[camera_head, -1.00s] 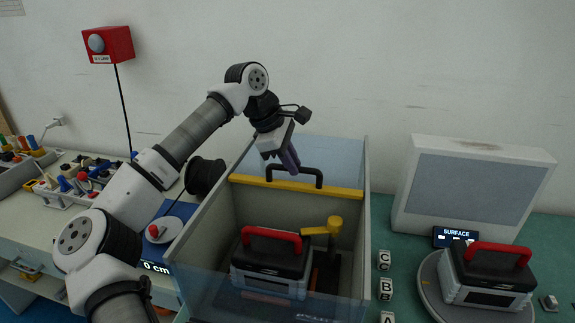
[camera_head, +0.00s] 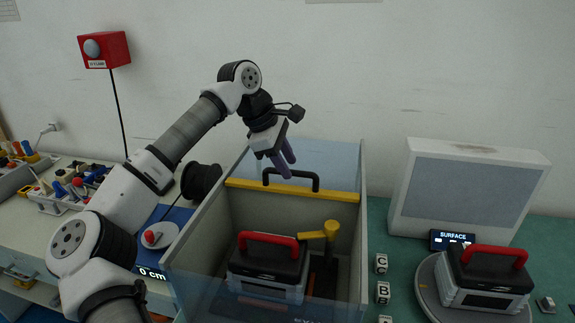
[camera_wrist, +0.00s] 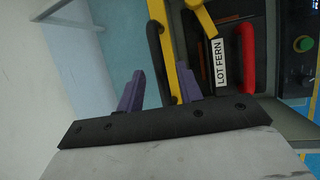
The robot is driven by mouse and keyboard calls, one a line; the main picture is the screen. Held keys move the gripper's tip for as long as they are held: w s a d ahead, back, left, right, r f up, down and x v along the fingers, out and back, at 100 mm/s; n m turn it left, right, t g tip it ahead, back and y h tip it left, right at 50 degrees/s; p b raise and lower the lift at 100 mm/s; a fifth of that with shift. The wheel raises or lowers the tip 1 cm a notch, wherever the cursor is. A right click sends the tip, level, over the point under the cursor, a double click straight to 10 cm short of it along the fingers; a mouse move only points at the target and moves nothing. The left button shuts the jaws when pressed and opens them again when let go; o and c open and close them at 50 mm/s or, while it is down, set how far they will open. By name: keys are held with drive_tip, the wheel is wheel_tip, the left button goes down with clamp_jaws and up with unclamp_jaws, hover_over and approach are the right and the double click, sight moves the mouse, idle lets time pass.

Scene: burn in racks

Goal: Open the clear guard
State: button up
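The clear guard (camera_head: 318,157) is a bluish see-through panel with a yellow bar (camera_head: 300,190) and a black handle (camera_head: 291,172), over the back of a grey-walled bay. In the wrist view the handle (camera_wrist: 158,50) lies ahead of my gripper, between the lines of its two fingers. My gripper (camera_head: 284,166) is open, its purple fingers pointing down close to the handle. The fingers also show spread apart in the wrist view (camera_wrist: 160,88). I cannot tell whether they touch the handle.
Inside the bay sit a red-handled case (camera_head: 268,262) and a yellow lever (camera_head: 331,231). Another red-handled case (camera_head: 484,277) rests on a round plate at the right. Lettered blocks (camera_head: 382,292) stand between them. A grey panel box (camera_head: 466,190) stands behind.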

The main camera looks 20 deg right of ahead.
drive_tip(key=b+v, duration=0.1)
drive_tip(key=v, duration=1.1)
drive_tip(key=shift+r, duration=0.35)
drive_tip(key=shift+a, duration=0.1)
